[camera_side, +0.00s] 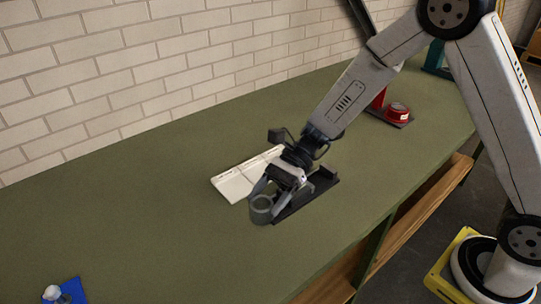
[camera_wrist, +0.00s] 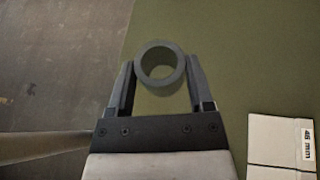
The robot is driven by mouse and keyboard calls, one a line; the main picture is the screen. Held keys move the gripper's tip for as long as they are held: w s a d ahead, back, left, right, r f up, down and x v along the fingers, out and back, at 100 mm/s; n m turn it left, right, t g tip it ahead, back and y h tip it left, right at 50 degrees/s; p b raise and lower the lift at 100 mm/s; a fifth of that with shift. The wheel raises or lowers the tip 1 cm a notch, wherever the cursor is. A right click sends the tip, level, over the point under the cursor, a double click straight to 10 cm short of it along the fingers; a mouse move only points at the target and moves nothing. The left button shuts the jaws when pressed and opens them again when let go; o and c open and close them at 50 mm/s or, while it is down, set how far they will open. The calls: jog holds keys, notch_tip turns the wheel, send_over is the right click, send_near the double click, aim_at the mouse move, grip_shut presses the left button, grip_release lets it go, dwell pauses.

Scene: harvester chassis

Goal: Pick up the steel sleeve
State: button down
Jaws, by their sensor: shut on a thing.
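The steel sleeve (camera_wrist: 160,86) is a short grey hollow ring. In the wrist view it sits between the two fingertips of my gripper (camera_wrist: 160,75), with a finger against each side. In the side view the grey sleeve (camera_side: 262,208) shows at the end of my gripper (camera_side: 263,200), near the front part of the green bench. My gripper is shut on the sleeve. Its opening faces up toward the camera. I cannot tell whether its underside touches the bench or is a little above it.
A red part (camera_side: 397,110) stands farther back. A blue item (camera_side: 65,292) is front left. The bench's left half is mostly clear.

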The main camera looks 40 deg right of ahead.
jog(key=shift+s+d+r, duration=0.3)
jog(key=shift+s+r, duration=0.1)
jog(key=shift+s, duration=0.4)
jog(key=shift+s+d+r, duration=0.35)
jog(key=shift+s, duration=0.45)
jog(key=shift+s+d+r, duration=0.3)
jog(key=shift+s+r, duration=0.1)
jog(key=shift+s, duration=0.4)
jog(key=shift+w+d, duration=0.1)
